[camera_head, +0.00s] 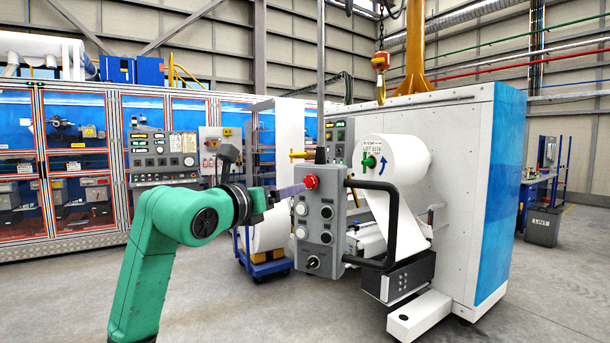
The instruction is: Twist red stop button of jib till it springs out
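The red stop button (311,182) sits at the top left of the grey jib control box (320,225), which hangs upright in the middle of the view. White and dark knobs are below the button, and a black handle (396,205) juts out on the box's right. My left gripper (302,187) comes in from the left with its fingertips at the button's left side. I cannot tell whether its fingers touch or enclose the button. My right gripper is not in view.
A large white machine (460,180) with a paper roll (408,158) stands close behind and right of the box. A yellow hoist hook (380,62) hangs above. A blue trolley (265,266) stands behind my arm. The floor in front is clear.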

